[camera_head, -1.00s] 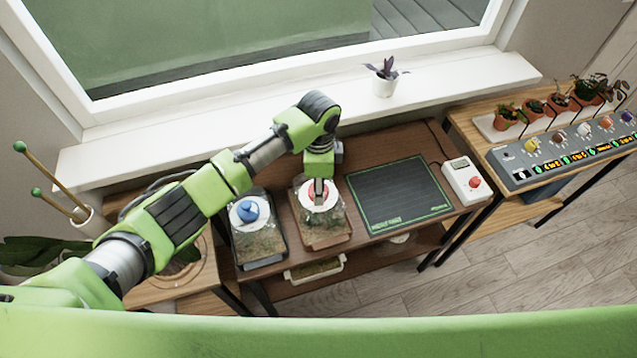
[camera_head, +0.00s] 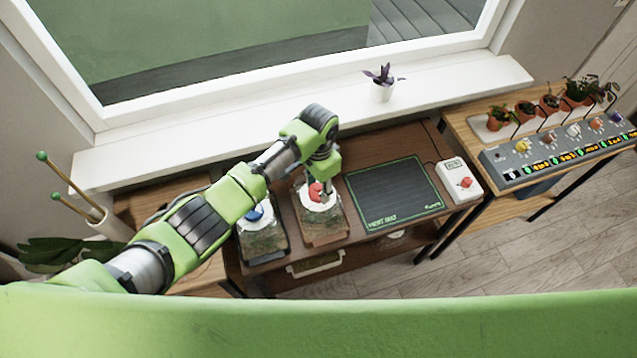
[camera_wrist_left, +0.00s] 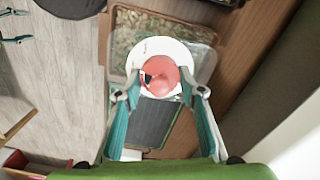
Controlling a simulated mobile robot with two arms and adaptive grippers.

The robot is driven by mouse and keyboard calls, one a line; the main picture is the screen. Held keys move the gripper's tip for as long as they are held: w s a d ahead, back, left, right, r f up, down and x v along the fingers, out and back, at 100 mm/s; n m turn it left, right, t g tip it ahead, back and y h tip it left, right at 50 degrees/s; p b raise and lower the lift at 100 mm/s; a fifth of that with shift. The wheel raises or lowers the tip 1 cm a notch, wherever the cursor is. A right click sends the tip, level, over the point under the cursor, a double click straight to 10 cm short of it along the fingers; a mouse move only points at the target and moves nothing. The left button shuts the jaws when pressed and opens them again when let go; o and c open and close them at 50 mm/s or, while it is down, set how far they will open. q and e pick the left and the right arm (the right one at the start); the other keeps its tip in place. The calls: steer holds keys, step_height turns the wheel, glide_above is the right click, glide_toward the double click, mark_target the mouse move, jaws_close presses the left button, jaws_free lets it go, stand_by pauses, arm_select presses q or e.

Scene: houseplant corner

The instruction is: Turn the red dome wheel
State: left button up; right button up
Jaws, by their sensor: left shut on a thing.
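The red dome wheel (camera_head: 315,191) sits on a white round disc on the lid of the right-hand of two clear plant boxes (camera_head: 322,228). In the left wrist view the red dome wheel (camera_wrist_left: 163,76) shows on its white disc (camera_wrist_left: 178,50), with a small dark and white mark on its left side. My left gripper (camera_head: 322,184) is down at the wheel, shut on it, with one finger on each side in the wrist view. The fingers partly hide the wheel in the head view. My right gripper is not in view.
A blue wheel (camera_head: 254,214) tops the neighbouring box on the left. A dark heat mat (camera_head: 392,195) lies right of the red wheel's box, then a white control box (camera_head: 460,182). A potted plant (camera_head: 382,84) stands on the windowsill behind.

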arm_select(q)
steer(key=shift+n+p, duration=0.5)
steer(key=shift+n, duration=0.4)
steer(key=o, duration=1.1)
step_height(320, 180, up, 12)
steer(key=shift+r, duration=0.1)
